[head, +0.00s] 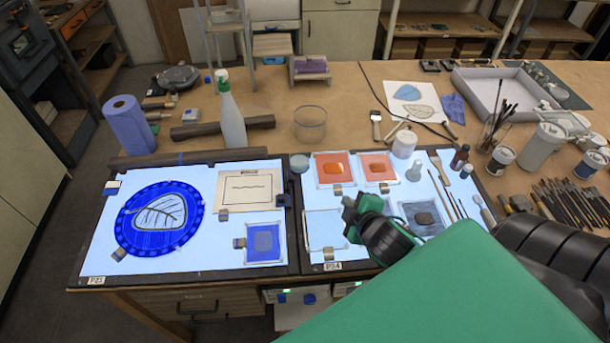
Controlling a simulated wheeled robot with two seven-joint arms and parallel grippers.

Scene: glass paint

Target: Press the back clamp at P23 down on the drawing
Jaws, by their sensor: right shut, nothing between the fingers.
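The left light panel, labelled P23 (97,281), holds a round blue glass plate (135,235) with a leaf drawing (160,212) in its middle. A framed sheet with a wavy line (248,197) lies to its right, with a dark clip at its top edge. A small clamp (223,214) sits at that sheet's lower left, and a dark clamp (284,200) at its right. I cannot tell whether these clamps are pressed down. My right gripper (347,209) is shut and empty over the right panel, apart from P23. My left gripper is out of view.
A blue glass square (264,253) lies front right on P23. The right panel, P24 (331,266), carries orange squares (332,158) and jars.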

